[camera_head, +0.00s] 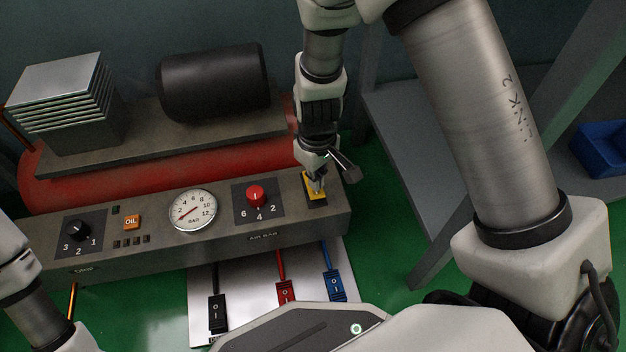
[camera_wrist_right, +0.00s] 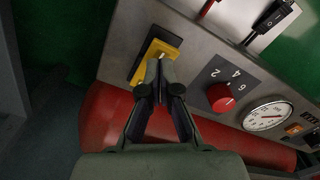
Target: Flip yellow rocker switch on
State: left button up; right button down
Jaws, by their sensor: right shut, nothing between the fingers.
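The yellow rocker switch (camera_head: 316,187) sits on a dark plate at the right end of the grey control panel, and it also shows in the right wrist view (camera_wrist_right: 155,57). My right gripper (camera_head: 317,188) is shut and empty, with its fingertips at the yellow switch. In the right wrist view the closed fingertips (camera_wrist_right: 160,72) overlap the lower end of the switch and hide part of it. I cannot tell whether they touch it. My left arm shows at the left edge, but its gripper is out of view.
The panel also holds a red knob (camera_head: 256,196), a round gauge (camera_head: 193,210), an orange OIL button (camera_head: 131,222) and a black knob (camera_head: 78,231). Black (camera_head: 218,313), red (camera_head: 286,291) and blue (camera_head: 334,286) switches lie in front. A red tank (camera_head: 60,190) is behind.

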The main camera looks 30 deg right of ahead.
jog(key=shift+f+b, duration=0.95)
jog(key=shift+f, duration=0.4)
dwell(0.8)
notch_tip(320, 180, up, 4)
jog(key=p, duration=0.3)
jog(key=shift+f+p, duration=0.2)
jog(key=shift+p, duration=0.1)
notch_tip(320, 180, up, 4)
jog(key=p, duration=0.3)
jog(key=shift+f+p, duration=0.15)
jog(key=shift+p, duration=0.15)
jog(key=shift+f, duration=0.1)
